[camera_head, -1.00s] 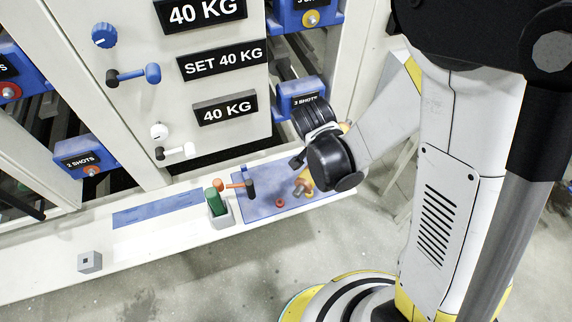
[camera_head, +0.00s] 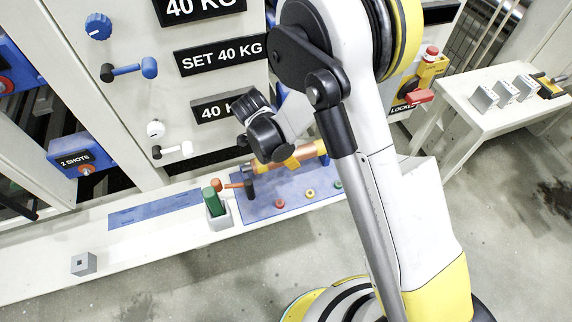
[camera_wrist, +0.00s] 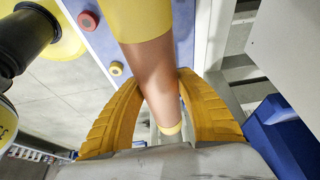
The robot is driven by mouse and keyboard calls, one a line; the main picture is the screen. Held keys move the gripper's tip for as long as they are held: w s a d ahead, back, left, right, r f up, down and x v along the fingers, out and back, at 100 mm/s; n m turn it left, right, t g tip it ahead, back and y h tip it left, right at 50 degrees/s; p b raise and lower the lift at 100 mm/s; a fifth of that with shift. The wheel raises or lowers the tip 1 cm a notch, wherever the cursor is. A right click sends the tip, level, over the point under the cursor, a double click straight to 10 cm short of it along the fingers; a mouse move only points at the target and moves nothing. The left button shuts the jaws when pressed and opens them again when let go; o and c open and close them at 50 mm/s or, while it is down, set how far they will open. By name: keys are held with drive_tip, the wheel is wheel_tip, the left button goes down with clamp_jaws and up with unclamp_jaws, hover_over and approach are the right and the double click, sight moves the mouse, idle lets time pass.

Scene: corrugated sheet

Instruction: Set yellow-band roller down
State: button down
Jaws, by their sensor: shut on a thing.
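The yellow-band roller (camera_head: 318,148) is a copper-orange cylinder with yellow ends. In the head view it lies nearly level above the blue mat (camera_head: 260,211), its left end close to the black-and-orange tool. My gripper (camera_head: 291,161) is shut on the roller's middle part. In the wrist view its yellow fingers (camera_wrist: 160,115) curve around both sides of the roller (camera_wrist: 152,65), whose yellow-tipped far end shows between them. The mat carries a red marker (camera_head: 279,203), a yellow marker (camera_head: 310,193) and a green marker (camera_head: 338,184). I see no contact between roller and mat.
A green-handled item (camera_head: 211,199) stands in a grey holder on the pale ledge, beside a black-and-orange tool (camera_head: 235,185). A second blue pad (camera_head: 155,208) is bare. A grey block (camera_head: 83,264) sits at left. A white side table (camera_head: 475,110) stands at right.

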drive_tip(key=shift+w+a+f, duration=0.6)
drive_tip(key=shift+w+f, duration=0.1)
drive_tip(key=shift+w, duration=0.15)
drive_tip(key=shift+f+b, duration=1.2)
drive_tip(key=shift+f, duration=0.7)
drive_tip(key=shift+f, duration=0.1)
drive_tip(key=c, duration=0.9)
unclamp_jaws()
drive_tip(key=shift+o, duration=0.2)
